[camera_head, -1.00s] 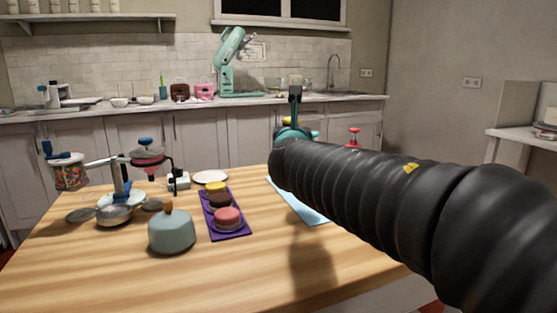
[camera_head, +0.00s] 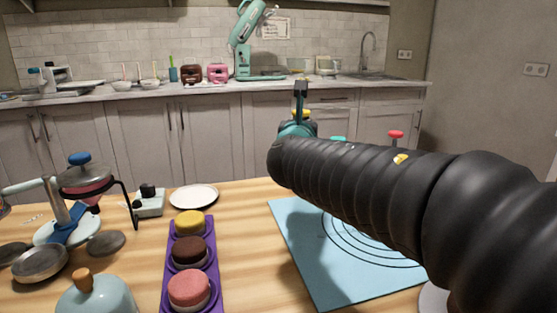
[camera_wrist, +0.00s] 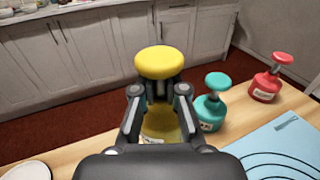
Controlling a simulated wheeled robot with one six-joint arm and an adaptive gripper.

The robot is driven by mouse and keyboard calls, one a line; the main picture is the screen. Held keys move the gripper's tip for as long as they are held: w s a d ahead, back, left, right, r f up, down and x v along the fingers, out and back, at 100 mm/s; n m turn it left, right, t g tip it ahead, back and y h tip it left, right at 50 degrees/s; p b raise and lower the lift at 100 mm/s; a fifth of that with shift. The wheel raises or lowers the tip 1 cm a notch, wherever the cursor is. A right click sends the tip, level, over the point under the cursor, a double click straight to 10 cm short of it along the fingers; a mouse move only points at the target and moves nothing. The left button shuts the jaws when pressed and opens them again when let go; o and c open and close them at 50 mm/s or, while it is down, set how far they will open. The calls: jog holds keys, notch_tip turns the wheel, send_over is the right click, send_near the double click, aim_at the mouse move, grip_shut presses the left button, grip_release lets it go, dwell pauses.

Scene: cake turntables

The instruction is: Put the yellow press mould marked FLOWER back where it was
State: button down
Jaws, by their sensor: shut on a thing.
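My gripper (camera_wrist: 156,100) is shut on a yellow press mould (camera_wrist: 159,62). Its round yellow knob stands up above the fingers, and its lower body shows between them. Its label is too small to read. The mould is upright, close to the table's far edge; I cannot tell whether its base touches the table. In the head view, my arm hides most of it, with a bit of yellow (camera_head: 301,113) showing by my gripper (camera_head: 299,128). A teal press mould (camera_wrist: 211,103) and a red press mould (camera_wrist: 270,80) stand to its right.
A blue mat with circles (camera_head: 300,265) lies on the table. A purple tray (camera_head: 177,255) with several small cakes, a white plate (camera_head: 194,196) and a turntable stand (camera_head: 62,228) are to the left. Bare wood lies between the tray and the mat.

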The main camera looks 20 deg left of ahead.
jog(key=shift+s+a+f, duration=0.25)
jog(key=shift+a+f, duration=0.8)
jog(key=shift+f, duration=0.25)
jog(key=shift+s+a+f, duration=0.25)
jog(key=shift+a+f, duration=0.85)
jog(key=shift+f, duration=0.25)
jog(key=shift+s+a+f, duration=0.25)
jog(key=shift+a+f, duration=0.8)
jog(key=shift+f, duration=0.25)
jog(key=shift+f, duration=0.1)
jog(key=c, duration=1.2)
grip_release()
jog(key=s, duration=0.4)
jog(key=s+d, duration=0.1)
jog(key=s, duration=0.3)
jog(key=s+b, duration=0.1)
jog(key=s, duration=0.3)
jog(key=shift+d, duration=0.4)
jog(key=shift+w, duration=0.1)
